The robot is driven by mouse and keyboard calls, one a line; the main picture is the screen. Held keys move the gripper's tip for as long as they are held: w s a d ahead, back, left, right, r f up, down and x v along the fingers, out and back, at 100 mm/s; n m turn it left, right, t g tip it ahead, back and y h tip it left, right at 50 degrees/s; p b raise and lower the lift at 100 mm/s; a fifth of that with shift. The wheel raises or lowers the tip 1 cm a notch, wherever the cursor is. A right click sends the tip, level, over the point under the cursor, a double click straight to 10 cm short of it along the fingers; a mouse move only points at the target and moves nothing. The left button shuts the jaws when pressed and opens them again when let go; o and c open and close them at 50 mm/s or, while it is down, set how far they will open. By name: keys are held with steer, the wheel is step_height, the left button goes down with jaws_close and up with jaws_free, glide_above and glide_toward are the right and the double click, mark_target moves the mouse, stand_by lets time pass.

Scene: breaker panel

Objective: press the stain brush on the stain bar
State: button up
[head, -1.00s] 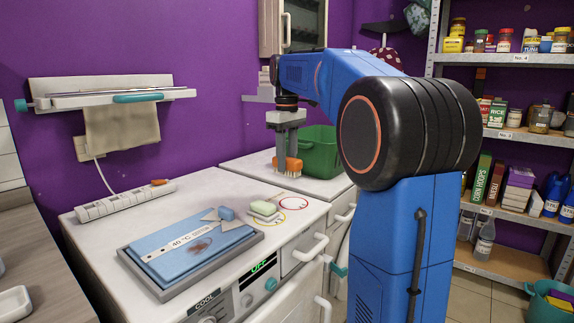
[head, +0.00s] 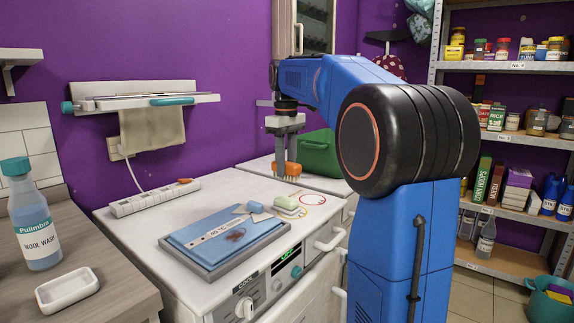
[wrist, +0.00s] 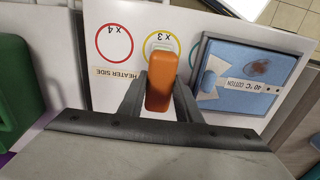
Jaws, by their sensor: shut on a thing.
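My gripper (head: 287,160) is shut on the orange stain brush (head: 287,169), which hangs bristles down, apart from the worktop. In the wrist view the brush (wrist: 161,82) sits upright between the fingers. The stain bar seems to be the pale green block (head: 286,202) on a pale base, by the yellow circle on the white top. The brush is beyond it in the head view. In the wrist view the bar is mostly hidden behind the brush. The blue pad (head: 222,245) with a brown stain (head: 236,235) and a "40 °C COTTON" strip lies nearer.
A blue and grey piece (head: 255,206) lies on the pad's far corner. A red circle (head: 312,198) marks the top. A power strip (head: 153,197) lies along the wall; a green bin (head: 320,152) stands behind my gripper. A Wool Wash bottle (head: 34,220) stands left.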

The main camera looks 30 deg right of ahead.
steer(key=shift+f, duration=2.9)
steer(key=shift+f, duration=0.55)
steer(key=shift+r, duration=0.1)
steer(key=shift+r, duration=3.45)
